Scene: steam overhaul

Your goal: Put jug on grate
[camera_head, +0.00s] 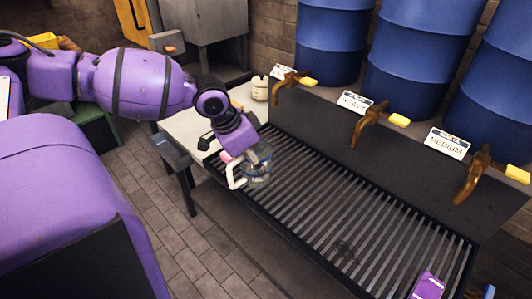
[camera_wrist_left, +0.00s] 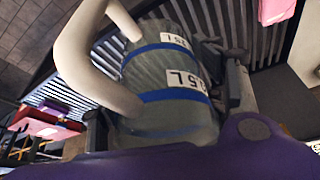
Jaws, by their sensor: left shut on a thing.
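The jug (camera_head: 259,165) is clear with blue bands and a pale handle. It is at the upper left end of the slatted metal grate (camera_head: 330,206). My left gripper (camera_head: 246,153) is shut on the jug from above and the left. In the left wrist view the jug (camera_wrist_left: 172,85) fills the middle, with "5L" labels and its white handle at the left. Grate slats (camera_wrist_left: 212,18) show behind it. I cannot tell whether the jug's base touches the grate. My right gripper does not show.
Several brass taps with yellow handles (camera_head: 368,122) stick out over the grate's back edge, below blue barrels (camera_head: 418,45). A small cream container (camera_head: 259,88) stands near the far left corner. A purple object (camera_head: 428,287) lies at the near right end. The grate's middle is clear.

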